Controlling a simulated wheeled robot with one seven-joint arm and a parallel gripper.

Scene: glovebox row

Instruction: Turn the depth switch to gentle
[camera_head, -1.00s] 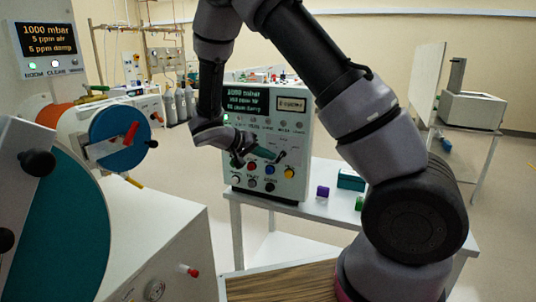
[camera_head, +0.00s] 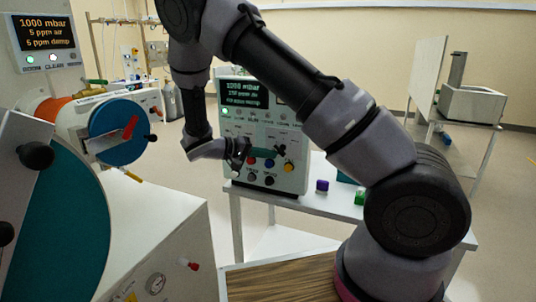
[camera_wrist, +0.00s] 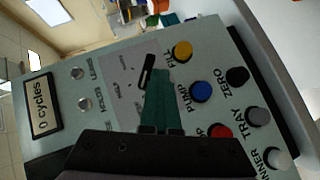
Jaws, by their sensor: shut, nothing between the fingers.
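The depth switch (camera_wrist: 147,72) appears to be the black bar-shaped rotary knob on a grey plate in the wrist view. It stands slightly tilted in that picture, and the small labels around it are too blurred to read. In the head view the knob shows small on the console front (camera_head: 277,151). My gripper (camera_wrist: 161,100) is shut and empty, its teal fingers side by side. Their tips appear just below the knob's lower end in the wrist view; I cannot tell whether they touch it. In the head view my gripper (camera_head: 246,154) is at the console front, left of the knob.
Yellow (camera_wrist: 182,51), blue (camera_wrist: 201,92) and red (camera_wrist: 221,132) buttons sit close beside the plate, with black and pale ones beyond. A cycles display (camera_wrist: 43,105) reads 0. A purple block (camera_head: 322,186) stands on the table. A glovebox with a blue round door (camera_head: 118,130) is at left.

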